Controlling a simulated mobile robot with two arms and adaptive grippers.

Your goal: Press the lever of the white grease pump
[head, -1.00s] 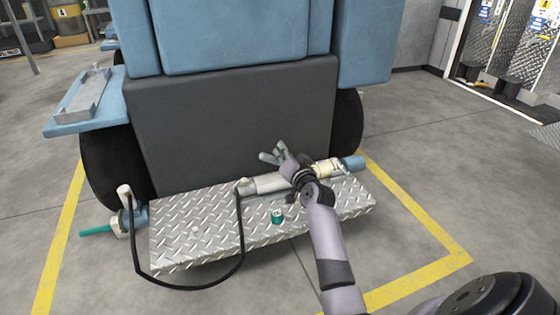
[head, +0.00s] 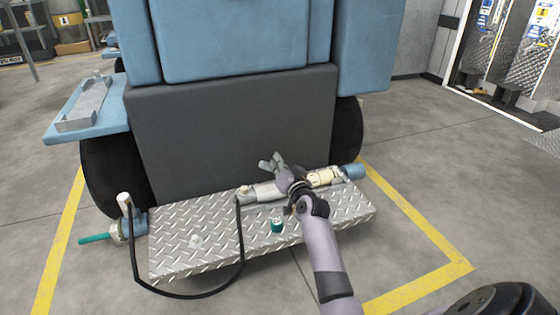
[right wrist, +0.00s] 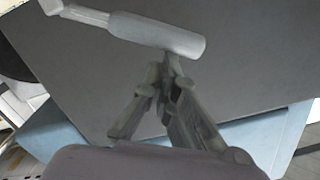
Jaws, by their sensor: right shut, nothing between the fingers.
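My right gripper (head: 270,162) is above the pump's middle, and my wrist hides part of the pump. In the right wrist view the right gripper (right wrist: 168,62) is shut and empty, its tips close to a light grey rod with a thick rounded end (right wrist: 160,33). I cannot tell for sure whether this is the lever, or whether the tips touch it. My left gripper is out of view.
A small green can (head: 277,225) stands on the step. The hose (head: 240,240) loops over the step's front to a white-tipped fitting (head: 124,200). A dark panel (head: 230,130) rises behind the pump. Floor is clear to the right.

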